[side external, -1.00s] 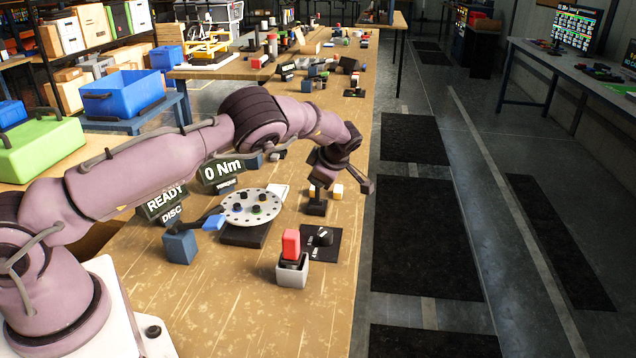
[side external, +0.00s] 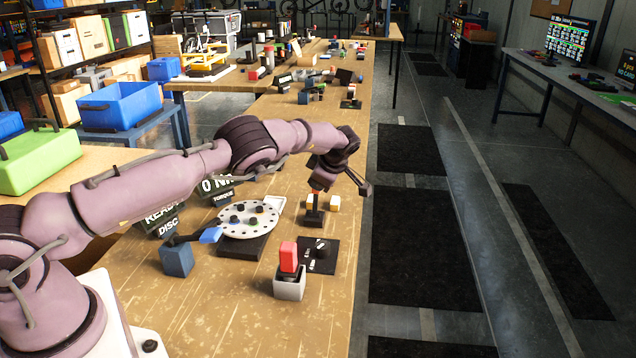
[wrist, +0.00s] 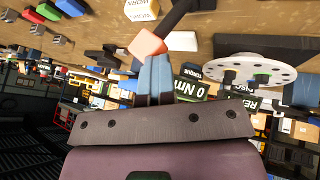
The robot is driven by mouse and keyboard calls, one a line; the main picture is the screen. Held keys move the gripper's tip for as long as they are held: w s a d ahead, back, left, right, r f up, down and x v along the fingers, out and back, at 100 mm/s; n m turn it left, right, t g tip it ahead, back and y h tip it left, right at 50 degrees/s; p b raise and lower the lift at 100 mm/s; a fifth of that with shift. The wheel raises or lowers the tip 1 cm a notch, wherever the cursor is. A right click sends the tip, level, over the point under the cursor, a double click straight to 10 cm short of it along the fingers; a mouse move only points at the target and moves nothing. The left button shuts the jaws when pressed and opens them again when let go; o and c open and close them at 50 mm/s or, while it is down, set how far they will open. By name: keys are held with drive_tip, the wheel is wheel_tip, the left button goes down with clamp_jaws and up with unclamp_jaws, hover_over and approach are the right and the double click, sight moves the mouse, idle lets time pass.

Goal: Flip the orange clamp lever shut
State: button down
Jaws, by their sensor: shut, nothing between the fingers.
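The orange clamp lever shows in the wrist view as an orange tip (wrist: 147,43) on a dark bar that runs up out of the top edge. My gripper (wrist: 156,62) has its two blue-grey fingers together, with nothing between them. The fingertips are right beside the orange tip; I cannot tell whether they touch it. In the side external view my gripper (side external: 318,187) is low over the table's right part, just above a small black fixture (side external: 314,217). The lever is small and partly hidden by my gripper there.
A perforated round disc (side external: 262,222) stands to the left, with a blue-tipped lever (side external: 210,236) beside it. A red block (side external: 288,257) sits in a grey holder nearer the camera. A small yellowish block (side external: 334,203) is close to my gripper.

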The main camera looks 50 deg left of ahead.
drive_tip(key=shift+a, duration=0.25)
